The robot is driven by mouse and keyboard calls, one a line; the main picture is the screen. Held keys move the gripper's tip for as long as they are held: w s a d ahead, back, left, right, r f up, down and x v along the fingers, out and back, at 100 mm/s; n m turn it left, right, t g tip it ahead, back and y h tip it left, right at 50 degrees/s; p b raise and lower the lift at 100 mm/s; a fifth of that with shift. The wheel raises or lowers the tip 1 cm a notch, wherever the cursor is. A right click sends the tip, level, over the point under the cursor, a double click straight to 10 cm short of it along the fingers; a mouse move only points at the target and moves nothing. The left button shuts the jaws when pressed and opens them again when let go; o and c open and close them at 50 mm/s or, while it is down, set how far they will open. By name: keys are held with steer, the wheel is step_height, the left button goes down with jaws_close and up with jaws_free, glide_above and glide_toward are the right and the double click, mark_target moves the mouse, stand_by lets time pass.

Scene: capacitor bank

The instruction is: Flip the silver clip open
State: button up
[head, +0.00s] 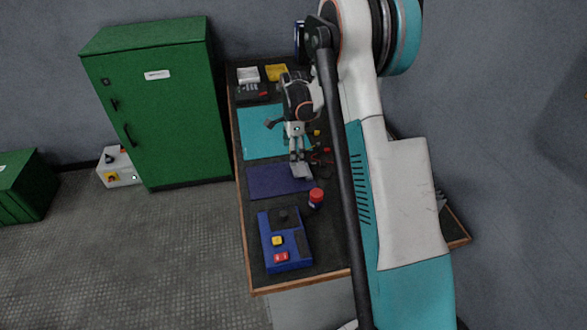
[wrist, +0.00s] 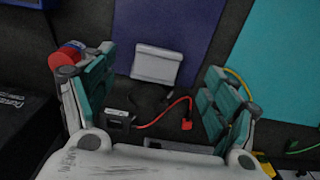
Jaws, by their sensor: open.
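The silver clip (wrist: 157,64) shows in the wrist view as a pale, flat plate at the edge of the dark blue mat, centred between my fingers. In the head view the clip (head: 301,171) is a small light shape on the bench, just below my fingertips. My gripper (wrist: 156,72) is open, with one teal-padded finger at each side and nothing between them. In the head view my gripper (head: 297,154) points down over the bench. I cannot tell whether the fingertips touch the clip.
A red-capped blue object (head: 316,196) stands close to the clip. A red cable (wrist: 176,106) runs just below the clip in the wrist view. The blue button box (head: 285,240) sits near the bench front. A teal mat (head: 258,134) lies farther back. A green cabinet (head: 160,105) stands left.

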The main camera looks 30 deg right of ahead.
mark_target(294, 168)
step_height(294, 168, down, 7)
steer(key=shift+r+b, duration=0.1)
steer(key=shift+b, duration=0.95)
steer(key=c, duration=1.1)
